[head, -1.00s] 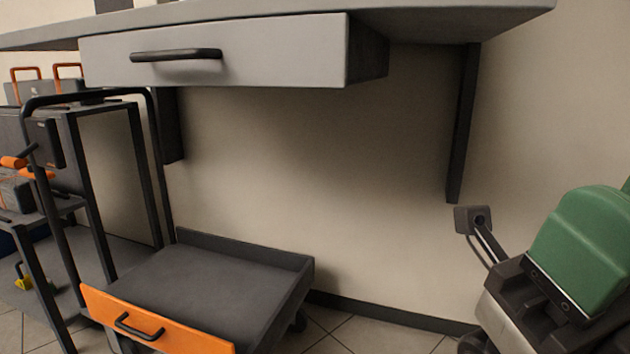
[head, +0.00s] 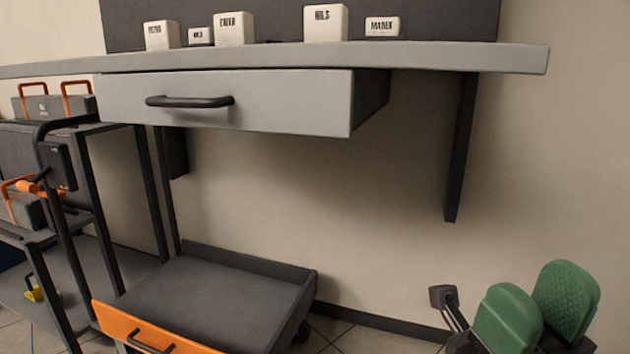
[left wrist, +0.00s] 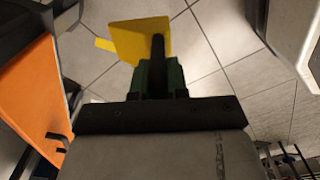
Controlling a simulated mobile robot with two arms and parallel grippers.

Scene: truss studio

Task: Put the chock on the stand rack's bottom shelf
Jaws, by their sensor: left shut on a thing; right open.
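In the left wrist view a yellow chock (left wrist: 140,38) with a dark handle is held in my left gripper (left wrist: 157,75). Its green pads are shut on the handle, and tiled floor shows behind it. My left gripper is not in the head view. The dark stand rack (head: 98,190) stands at the left of the head view. Its bottom shelf (head: 75,268) is low, behind a dark frame. A small yellow piece (head: 33,291) is on that shelf at the left. My right gripper (head: 538,310), with green pads apart, is open and empty at the lower right.
A low dark cart (head: 215,295) with an orange front (head: 140,335) stands right of the rack. A grey bench (head: 420,62) with a drawer (head: 240,102) overhangs it, bearing several labelled white boxes. Grey cases with orange handles (head: 52,105) sit on the rack's upper level.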

